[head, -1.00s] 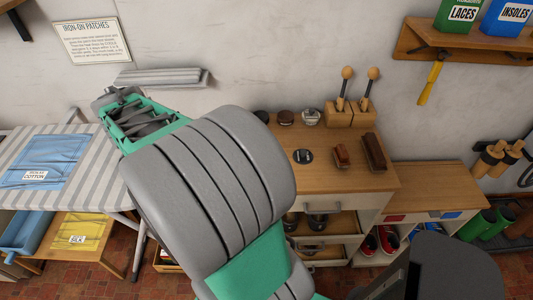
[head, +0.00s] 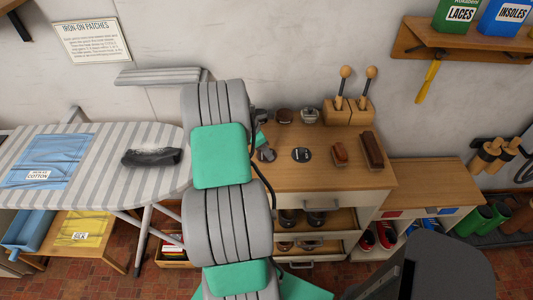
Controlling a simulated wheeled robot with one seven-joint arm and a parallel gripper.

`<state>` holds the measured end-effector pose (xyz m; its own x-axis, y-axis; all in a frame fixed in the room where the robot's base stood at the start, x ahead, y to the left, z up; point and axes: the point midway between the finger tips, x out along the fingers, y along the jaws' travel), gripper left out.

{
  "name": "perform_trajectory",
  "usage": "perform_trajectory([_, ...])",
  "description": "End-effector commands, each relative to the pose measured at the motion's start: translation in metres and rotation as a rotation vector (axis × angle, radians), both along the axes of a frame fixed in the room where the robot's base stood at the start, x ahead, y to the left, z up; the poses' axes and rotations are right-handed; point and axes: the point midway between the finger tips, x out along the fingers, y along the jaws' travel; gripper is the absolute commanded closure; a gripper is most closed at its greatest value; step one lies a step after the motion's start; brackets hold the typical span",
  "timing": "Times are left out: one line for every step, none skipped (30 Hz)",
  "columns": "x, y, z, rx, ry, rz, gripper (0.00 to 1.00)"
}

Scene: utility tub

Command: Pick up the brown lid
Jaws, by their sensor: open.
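A small round brown lid or tin (head: 284,116) lies at the back of the wooden cabinet top, left of a silver tin. It is too small to tell whether it is a loose lid or a closed tin. My gripper (head: 264,149) shows only partly past the right side of my arm, over the left part of the cabinet top, in front of the brown piece and apart from it. It is open, with nothing seen in it. My arm hides most of the gripper and the cabinet top's left edge.
A silver tin (head: 310,116), a black disc (head: 301,154), two brushes (head: 371,150) and a wooden block with two knobbed tools (head: 349,112) share the cabinet top (head: 315,178). A striped ironing board (head: 100,170) with a dark object (head: 151,157) stands left.

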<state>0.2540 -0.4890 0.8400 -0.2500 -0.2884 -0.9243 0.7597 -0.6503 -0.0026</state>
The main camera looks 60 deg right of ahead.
Motion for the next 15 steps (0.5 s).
perform_trajectory([0.0003, -0.0006, -0.0001, -0.001, -0.001, 0.001, 0.53])
perform_trajectory([0.0005, -0.0006, 0.0000, -0.001, -0.001, 0.001, 0.53])
perform_trajectory([0.0006, -0.0005, 0.0001, -0.001, -0.001, 0.001, 0.53])
perform_trajectory([0.0006, -0.0004, 0.0001, -0.001, -0.001, 0.001, 0.53])
perform_trajectory([0.0006, -0.0004, 0.0001, -0.001, -0.001, 0.001, 0.54])
perform_trajectory([0.0006, -0.0004, 0.0001, -0.001, -0.001, 0.001, 0.57])
perform_trajectory([0.0006, -0.0003, 0.0001, -0.001, -0.001, 0.001, 0.59])
perform_trajectory([0.0006, -0.0003, 0.0001, -0.001, -0.001, 0.001, 0.62])
perform_trajectory([0.0006, -0.0003, 0.0001, -0.001, -0.001, 0.001, 0.65])
perform_trajectory([0.0006, -0.0002, 0.0002, -0.001, -0.002, 0.000, 0.67])
perform_trajectory([0.0006, -0.0002, 0.0002, -0.001, -0.001, 0.001, 0.70])
perform_trajectory([0.0007, -0.0003, 0.0003, -0.001, -0.001, 0.001, 0.73])
perform_trajectory([0.0006, -0.0002, 0.0003, -0.001, -0.002, 0.000, 0.76])
perform_trajectory([0.0006, -0.0002, 0.0003, -0.001, -0.002, 0.000, 0.78])
perform_trajectory([0.0007, -0.0003, 0.0003, -0.001, -0.001, 0.001, 0.81])
